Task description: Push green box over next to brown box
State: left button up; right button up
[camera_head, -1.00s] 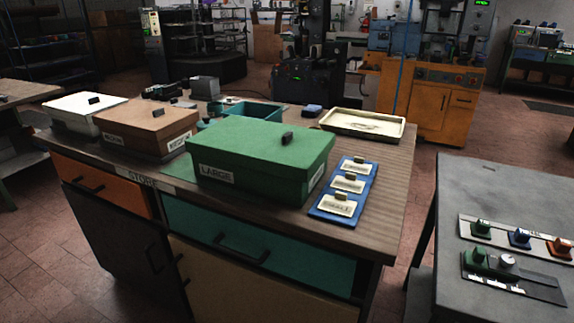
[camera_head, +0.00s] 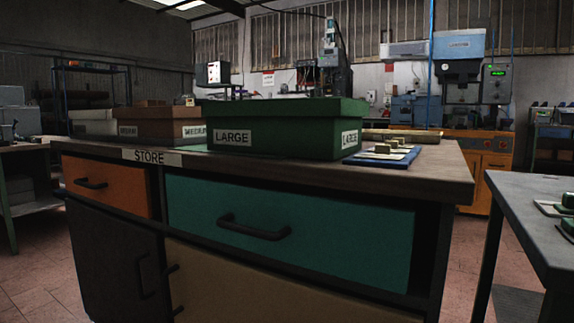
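The green box (camera_head: 290,133), labelled LARGE, sits closed on the wooden workbench top (camera_head: 400,180), right of the bench's middle. The brown box (camera_head: 160,127), labelled MEDIUM, stands to its left on the same bench. In this low view the green box's left end comes close to the brown box's right end, and the gap between them is hard to judge. Neither of my grippers shows in the head view.
A white box (camera_head: 92,121) stands left of the brown box. A blue board with tags (camera_head: 385,157) lies right of the green box, with a pale tray (camera_head: 402,135) behind. Drawers with protruding handles (camera_head: 254,228) face me. A grey table (camera_head: 530,215) stands at right.

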aim_at(326, 138)
jog(key=z, duration=0.2)
jog(key=k, duration=0.95)
jog(key=z, duration=1.4)
jog(key=i, duration=1.15)
jog(key=u, duration=0.75)
